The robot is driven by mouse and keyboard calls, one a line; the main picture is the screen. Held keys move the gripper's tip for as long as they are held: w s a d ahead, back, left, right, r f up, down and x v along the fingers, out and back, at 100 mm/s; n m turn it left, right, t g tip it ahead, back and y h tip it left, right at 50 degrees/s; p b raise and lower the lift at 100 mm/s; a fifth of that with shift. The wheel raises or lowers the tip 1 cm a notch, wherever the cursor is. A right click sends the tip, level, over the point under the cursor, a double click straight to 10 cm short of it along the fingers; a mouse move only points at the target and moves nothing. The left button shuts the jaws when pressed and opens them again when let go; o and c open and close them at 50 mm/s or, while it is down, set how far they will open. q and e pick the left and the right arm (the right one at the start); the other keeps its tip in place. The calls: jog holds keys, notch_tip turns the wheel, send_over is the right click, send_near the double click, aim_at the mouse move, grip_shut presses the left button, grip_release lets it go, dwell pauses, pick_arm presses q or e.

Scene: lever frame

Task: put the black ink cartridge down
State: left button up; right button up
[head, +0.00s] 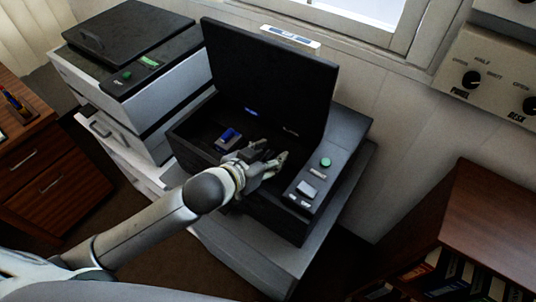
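My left gripper (266,160) reaches into the open black printer (349,127) from the left, low over its inner bay. Dark shapes show at its fingers, but I cannot tell a black ink cartridge from the dark interior, nor whether the fingers are open or shut. A blue-marked cartridge (229,137) sits inside the bay, just left of and beyond the gripper. The printer's lid (268,75) stands raised behind the bay. My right gripper is out of view.
A grey-and-black copier (133,77) stands at the left of the printer. A wooden drawer cabinet (48,165) is at far left and a wooden bookshelf (490,220) at the right. A wall panel with knobs (495,85) hangs upper right. The printer's button panel (315,187) lies right of the gripper.

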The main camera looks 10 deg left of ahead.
pick_arm(q)
jog(key=shift+o, duration=0.9)
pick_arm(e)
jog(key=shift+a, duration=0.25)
pick_arm(q)
jog(key=shift+r, duration=0.15)
jog(key=v, duration=0.8)
jog(key=shift+s+a, duration=0.1)
jog(key=shift+s, duration=0.2)
jog(key=shift+r+p+v, duration=0.2)
jog(key=shift+p+v, duration=0.75)
jog(key=shift+v, duration=0.15)
jog(key=shift+s+a+r+p, duration=0.25)
jog(key=shift+s+p, duration=0.2)
jog(key=shift+p, duration=0.25)
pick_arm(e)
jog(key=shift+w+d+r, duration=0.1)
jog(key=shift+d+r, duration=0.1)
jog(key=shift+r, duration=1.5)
pick_arm(q)
jog(key=shift+f, duration=0.1)
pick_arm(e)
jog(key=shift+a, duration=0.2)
